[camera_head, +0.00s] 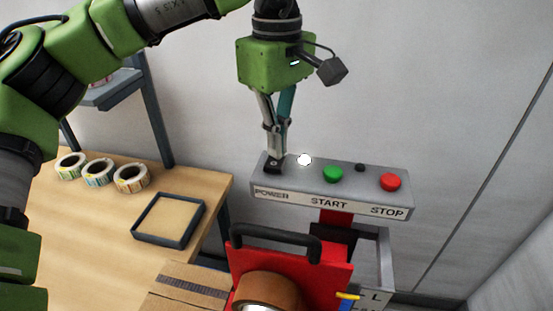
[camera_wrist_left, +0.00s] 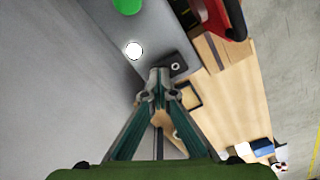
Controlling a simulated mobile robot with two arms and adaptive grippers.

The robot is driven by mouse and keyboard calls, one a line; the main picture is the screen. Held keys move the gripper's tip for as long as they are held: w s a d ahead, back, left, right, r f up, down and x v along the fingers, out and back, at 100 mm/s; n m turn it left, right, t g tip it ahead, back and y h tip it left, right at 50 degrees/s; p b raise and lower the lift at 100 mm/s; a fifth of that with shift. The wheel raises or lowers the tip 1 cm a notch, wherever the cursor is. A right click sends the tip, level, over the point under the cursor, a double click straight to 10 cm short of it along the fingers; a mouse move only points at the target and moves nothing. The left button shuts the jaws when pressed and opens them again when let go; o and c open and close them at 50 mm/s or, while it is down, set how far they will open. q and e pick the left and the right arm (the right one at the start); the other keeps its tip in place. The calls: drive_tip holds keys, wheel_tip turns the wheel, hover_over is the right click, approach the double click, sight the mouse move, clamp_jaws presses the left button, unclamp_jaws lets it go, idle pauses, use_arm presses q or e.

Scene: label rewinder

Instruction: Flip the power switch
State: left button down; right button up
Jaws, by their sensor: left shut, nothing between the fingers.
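The grey control panel (camera_head: 301,180) carries a label reading POWER at its left end, then START and STOP. The black power switch (camera_head: 272,167) sits on top above the POWER label, partly hidden by my fingertips. My left gripper (camera_head: 278,155) is shut and empty, pointing down at the switch; I cannot tell whether it touches. In the left wrist view the fingertips (camera_wrist_left: 159,82) lie right beside the switch (camera_wrist_left: 177,67). A round white lamp (camera_head: 304,160) beside the switch glows bright. My right gripper is not in view.
A green button (camera_head: 333,174), a small black knob (camera_head: 360,167) and a red button (camera_head: 391,181) sit further right on the panel. A red machine with a black handle (camera_head: 275,236) stands in front. A wooden table with label rolls (camera_head: 99,172) and a dark-framed tray (camera_head: 137,234) is at left.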

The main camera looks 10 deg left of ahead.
use_arm(q)
drive_tip(key=shift+r, duration=0.1)
wheel_tip(320, 180, up, 7)
drive_tip(key=p, duration=0.6)
